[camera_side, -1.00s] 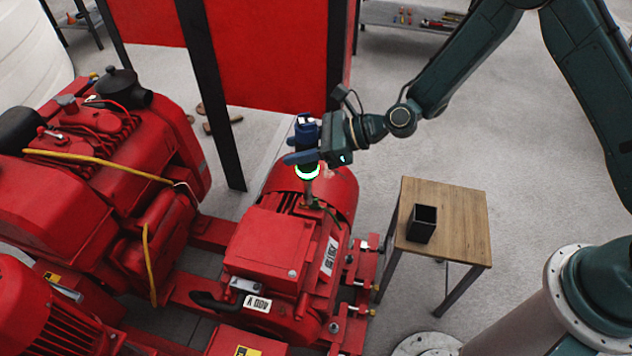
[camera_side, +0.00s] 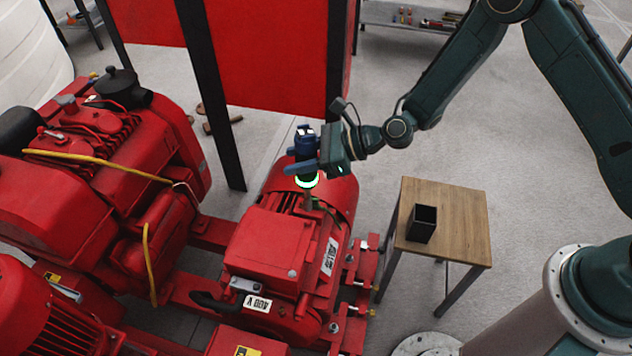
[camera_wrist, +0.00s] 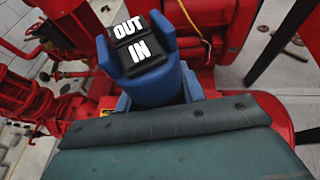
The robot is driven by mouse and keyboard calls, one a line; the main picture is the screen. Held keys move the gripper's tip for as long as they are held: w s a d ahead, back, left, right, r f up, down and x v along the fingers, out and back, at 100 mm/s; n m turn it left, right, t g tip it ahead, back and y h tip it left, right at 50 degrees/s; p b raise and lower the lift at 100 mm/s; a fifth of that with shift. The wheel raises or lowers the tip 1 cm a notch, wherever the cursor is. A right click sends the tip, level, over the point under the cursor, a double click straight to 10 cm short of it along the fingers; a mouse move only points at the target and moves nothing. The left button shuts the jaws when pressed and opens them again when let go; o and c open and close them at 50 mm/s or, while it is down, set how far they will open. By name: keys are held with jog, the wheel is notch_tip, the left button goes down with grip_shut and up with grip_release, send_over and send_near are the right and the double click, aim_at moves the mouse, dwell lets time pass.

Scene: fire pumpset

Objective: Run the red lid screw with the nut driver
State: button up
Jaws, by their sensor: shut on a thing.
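My gripper (camera_side: 308,165) is shut on the nut driver (camera_side: 305,138), a blue upright tool with a ring lit green at its lower end. A thin shaft runs down from the ring toward the back right corner of the red lid (camera_side: 262,243) on the motor. The tip is small there, and I cannot tell whether it touches a screw. A pale screw head (camera_side: 291,273) shows at the lid's front right corner. In the wrist view the nut driver (camera_wrist: 160,85) fills the upper middle, with a black rocker marked OUT and IN facing the camera.
The red motor (camera_side: 335,195) stands beside a red engine (camera_side: 90,150) with yellow cables. A wooden table (camera_side: 460,215) with a black open box (camera_side: 422,224) stands to the right. Red panels on dark posts (camera_side: 215,110) rise behind. Grey floor is free between the table and panels.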

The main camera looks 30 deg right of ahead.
aim_at(300, 180)
jog(key=shift+f, duration=3.55)
dwell(1.7)
jog(key=shift+r, duration=0.15)
jog(key=shift+r, duration=2.95)
jog(key=shift+d, duration=0.15)
